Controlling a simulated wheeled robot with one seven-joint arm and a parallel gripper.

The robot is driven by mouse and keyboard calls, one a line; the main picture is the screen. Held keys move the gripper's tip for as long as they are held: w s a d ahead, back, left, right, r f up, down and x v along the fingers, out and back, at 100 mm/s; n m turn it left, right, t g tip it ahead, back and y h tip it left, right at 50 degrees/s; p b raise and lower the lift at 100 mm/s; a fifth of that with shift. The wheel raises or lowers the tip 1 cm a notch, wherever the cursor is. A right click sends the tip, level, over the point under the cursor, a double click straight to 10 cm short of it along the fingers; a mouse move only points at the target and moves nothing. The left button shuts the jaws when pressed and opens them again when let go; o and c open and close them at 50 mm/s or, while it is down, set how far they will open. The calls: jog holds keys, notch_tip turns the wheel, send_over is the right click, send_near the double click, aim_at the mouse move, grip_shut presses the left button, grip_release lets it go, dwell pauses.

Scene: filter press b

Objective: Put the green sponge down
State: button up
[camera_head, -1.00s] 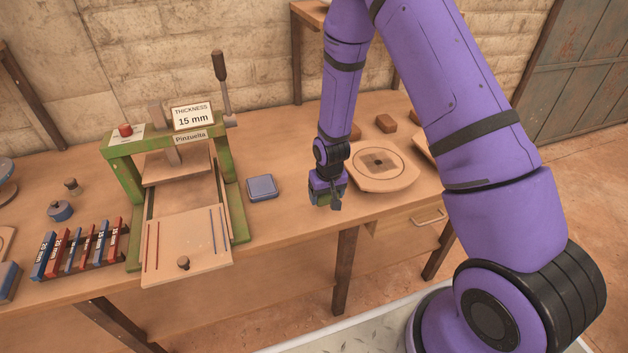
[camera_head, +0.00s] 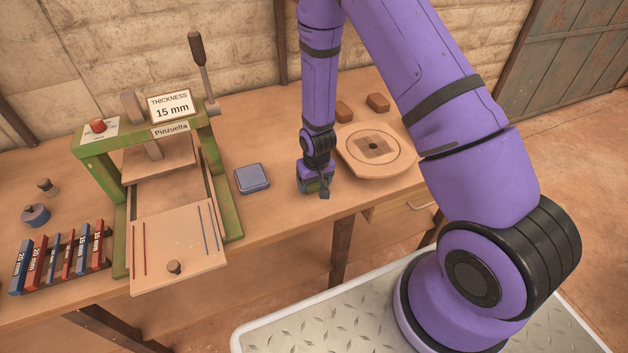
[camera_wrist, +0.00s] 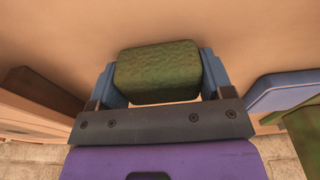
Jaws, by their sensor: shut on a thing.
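The green sponge (camera_wrist: 158,72) is a rough dark green block, held between the two blue fingers of my gripper (camera_wrist: 160,78) in the wrist view. In the head view my gripper (camera_head: 316,190) points down near the front edge of the wooden table (camera_head: 275,215), between the blue block and the round board. Only a small bit of the sponge shows there, mostly hidden by the gripper. I cannot tell whether the sponge touches the table.
A blue block (camera_head: 252,178) lies left of my gripper. The green press (camera_head: 228,205) stands further left, with a rack of labelled bars (camera_head: 62,258) beside it.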

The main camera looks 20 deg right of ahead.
jog(key=o, duration=1.1)
jog(key=shift+c, duration=0.2)
jog(key=shift+r, duration=0.1)
jog(key=s+d+r+t, duration=0.1)
jog(key=s+r, duration=0.2)
jog(key=r, duration=2.3)
jog(key=s+d+r+t, duration=0.1)
jog(key=s+r, duration=0.5)
jog(key=r, duration=0.3)
jog(key=s+d+r+t, duration=0.1)
jog(key=s+d+r, duration=0.1)
jog(key=s+r, duration=0.5)
notch_tip(320, 180, up, 2)
jog(key=shift+t, duration=0.4)
jog(key=s+r, duration=0.1)
jog(key=s, duration=0.2)
jog(key=s+r, duration=0.2)
jog(key=s, duration=0.2)
jog(key=s+d+r, duration=0.1)
jog(key=s, duration=0.2)
jog(key=shift+s+r, duration=0.3)
jog(key=shift+r, duration=0.05)
jog(key=shift+w, duration=0.1)
